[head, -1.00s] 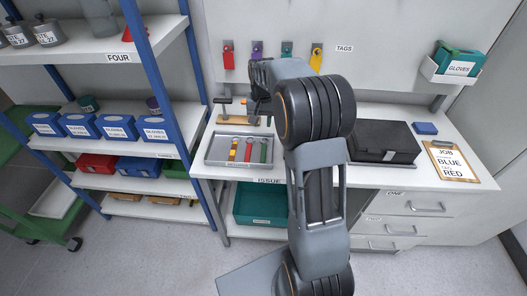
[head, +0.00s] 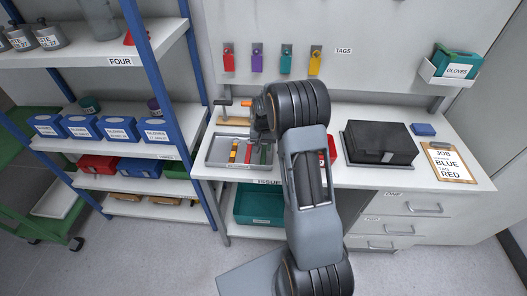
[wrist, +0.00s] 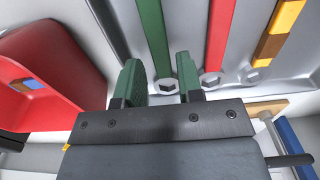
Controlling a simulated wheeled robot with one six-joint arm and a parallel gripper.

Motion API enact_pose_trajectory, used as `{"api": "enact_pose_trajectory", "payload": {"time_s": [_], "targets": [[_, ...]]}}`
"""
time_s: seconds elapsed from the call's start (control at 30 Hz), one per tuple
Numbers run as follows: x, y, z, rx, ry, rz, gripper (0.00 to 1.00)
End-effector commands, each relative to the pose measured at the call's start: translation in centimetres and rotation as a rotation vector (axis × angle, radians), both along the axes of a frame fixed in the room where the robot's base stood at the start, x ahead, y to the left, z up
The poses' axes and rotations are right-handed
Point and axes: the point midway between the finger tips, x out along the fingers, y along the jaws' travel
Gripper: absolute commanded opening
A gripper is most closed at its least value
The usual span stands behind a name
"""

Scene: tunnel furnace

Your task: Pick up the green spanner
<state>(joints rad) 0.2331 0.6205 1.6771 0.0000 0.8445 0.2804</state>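The green spanner (head: 263,154) lies in a shallow grey tray (head: 212,152) on the bench, partly hidden by my arm in the head view. In the wrist view the green spanner (wrist: 152,38) runs up the picture, its ring end between my fingers. My gripper (wrist: 159,65) is open, its two green-faced fingers apart on either side of the spanner. Whether they touch it I cannot tell. A red spanner (wrist: 219,40) lies just right of it, and a yellow-and-brown spanner (wrist: 279,32) lies farther right.
A red, open-topped object (wrist: 42,98) sits close left of my gripper in the wrist view. On the bench a black case (head: 380,142), a blue block (head: 424,129) and a job clipboard (head: 448,163) stand to the right. Blue shelving (head: 160,75) stands left.

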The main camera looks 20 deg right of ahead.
Motion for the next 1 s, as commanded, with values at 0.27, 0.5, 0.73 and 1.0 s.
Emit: {"api": "enact_pose_trajectory", "payload": {"time_s": [0.27, 0.5, 0.73, 1.0], "targets": [[0.0, 0.0, -2.2, 0.0, 0.0, 0.0, 0.34], [0.0, 0.0, -2.3, 0.0, -0.001, -0.001, 0.33], [0.0, 0.0, -2.3, 0.0, -0.001, -0.001, 0.11], [0.0, 0.0, -2.2, 0.0, -0.002, -0.001, 0.0]]}}
